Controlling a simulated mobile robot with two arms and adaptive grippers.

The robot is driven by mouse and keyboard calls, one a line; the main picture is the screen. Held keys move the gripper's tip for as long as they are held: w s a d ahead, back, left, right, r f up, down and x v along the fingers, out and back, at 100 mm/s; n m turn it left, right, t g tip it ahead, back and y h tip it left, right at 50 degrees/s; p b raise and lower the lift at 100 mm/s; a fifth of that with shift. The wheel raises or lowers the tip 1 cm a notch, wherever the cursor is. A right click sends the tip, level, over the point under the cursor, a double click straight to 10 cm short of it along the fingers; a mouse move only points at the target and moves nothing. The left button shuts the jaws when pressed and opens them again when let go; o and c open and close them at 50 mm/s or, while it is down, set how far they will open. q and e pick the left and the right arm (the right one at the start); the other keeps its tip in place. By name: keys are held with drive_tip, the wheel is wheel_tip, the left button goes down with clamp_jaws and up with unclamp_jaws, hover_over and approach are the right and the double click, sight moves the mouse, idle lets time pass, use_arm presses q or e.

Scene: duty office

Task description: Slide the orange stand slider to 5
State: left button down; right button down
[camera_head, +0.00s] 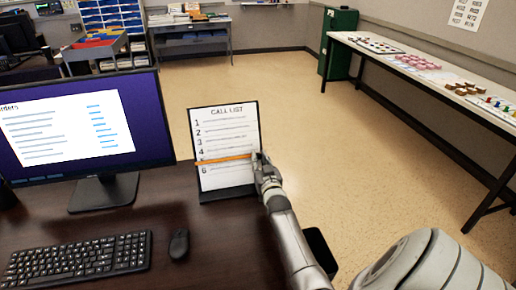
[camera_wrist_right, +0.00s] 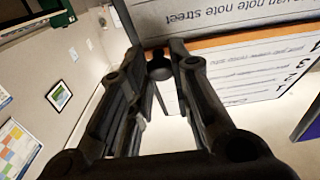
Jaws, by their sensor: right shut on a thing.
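The call list stand (camera_head: 232,178) stands upright at the far right of the dark desk, with a white sheet of numbered lines. The orange slider (camera_head: 222,159) crosses the sheet between the 4 and the 6, over the row where 5 would be. My right gripper (camera_head: 262,163) is at the stand's right edge, shut on the right end of the slider. In the right wrist view the slider (camera_wrist_right: 225,40) shows as an orange edge, with a dark round knob (camera_wrist_right: 159,68) between the fingers (camera_wrist_right: 160,85). My left gripper is out of view.
A monitor (camera_head: 80,130) stands left of the call list stand. A keyboard (camera_head: 75,258) and a mouse (camera_head: 179,244) lie in front on the desk (camera_head: 215,260). Open floor (camera_head: 330,140) lies to the right, with a long side table (camera_head: 430,82) along the wall.

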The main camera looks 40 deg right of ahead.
drive_tip(key=shift+s+a+f, duration=0.1)
drive_tip(key=shift+s+f, duration=0.1)
drive_tip(key=shift+f, duration=0.3)
drive_tip(key=shift+s+a+f, duration=0.1)
drive_tip(key=shift+s+f, duration=0.05)
drive_tip(key=shift+f, duration=0.35)
drive_tip(key=c, duration=1.3)
unclamp_jaws()
drive_tip(key=shift+o, duration=0.2)
drive_tip(key=v, duration=1.2)
drive_tip(key=shift+r, duration=0.1)
